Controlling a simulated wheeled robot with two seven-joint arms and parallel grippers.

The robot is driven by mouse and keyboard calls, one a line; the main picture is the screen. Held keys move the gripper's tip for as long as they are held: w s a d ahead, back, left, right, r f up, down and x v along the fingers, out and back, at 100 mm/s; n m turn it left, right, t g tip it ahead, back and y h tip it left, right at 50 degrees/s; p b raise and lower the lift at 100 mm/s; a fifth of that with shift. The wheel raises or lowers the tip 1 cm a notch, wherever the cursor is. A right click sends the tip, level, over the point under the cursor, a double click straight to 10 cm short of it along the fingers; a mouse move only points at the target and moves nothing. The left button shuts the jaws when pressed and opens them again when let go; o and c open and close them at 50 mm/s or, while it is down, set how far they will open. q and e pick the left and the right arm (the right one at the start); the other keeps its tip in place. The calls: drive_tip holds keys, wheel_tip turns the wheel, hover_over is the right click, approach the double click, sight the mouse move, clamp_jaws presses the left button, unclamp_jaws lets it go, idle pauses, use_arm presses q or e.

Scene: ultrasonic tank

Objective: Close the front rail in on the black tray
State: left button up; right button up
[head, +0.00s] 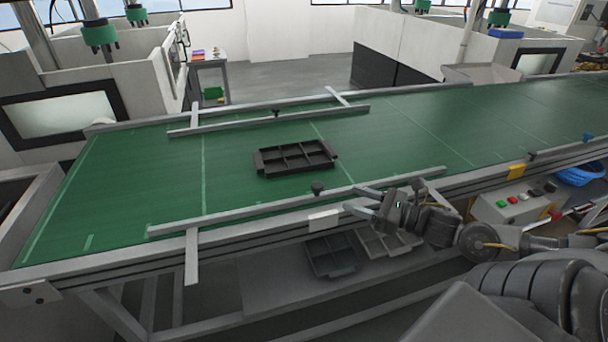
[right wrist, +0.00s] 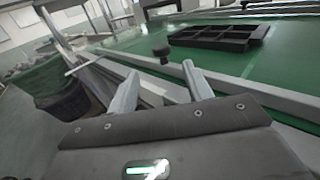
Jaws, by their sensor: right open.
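The black tray (head: 296,158), with several compartments, lies on the green belt between the two rails. It also shows in the right wrist view (right wrist: 222,37). The grey front rail (head: 240,210) runs along the belt's near side, with a clear strip of belt between it and the tray. A black knob (head: 318,187) stands up on the rail; the right wrist view also shows the knob (right wrist: 160,51). My right gripper (head: 354,201) is open and empty at the belt's near edge, just right of the knob. In the right wrist view the knob appears beyond and between the fingertips (right wrist: 160,72). My left gripper is out of view.
The back rail (head: 270,119) lies along the belt's far side, apart from the tray. More dark trays (head: 332,255) sit on a shelf below the belt. A control box with buttons (head: 520,201) is at the right front. The belt (head: 440,125) is bare to the right.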

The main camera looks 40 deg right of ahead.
sight(317, 184)
drive_tip(key=x, duration=0.6)
drive_tip(key=shift+w+d+b, duration=0.15)
drive_tip(key=shift+b, duration=0.2)
drive_tip(key=shift+w+r, duration=0.15)
drive_tip(key=shift+w, duration=0.2)
drive_tip(key=x, duration=0.3)
drive_tip(key=shift+w+a+p, duration=0.15)
drive_tip(key=shift+a+p, duration=0.1)
drive_tip(key=shift+p, duration=0.05)
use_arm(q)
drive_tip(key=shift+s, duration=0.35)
use_arm(e)
drive_tip(key=shift+w+a, duration=0.3)
drive_tip(key=shift+w, duration=0.15)
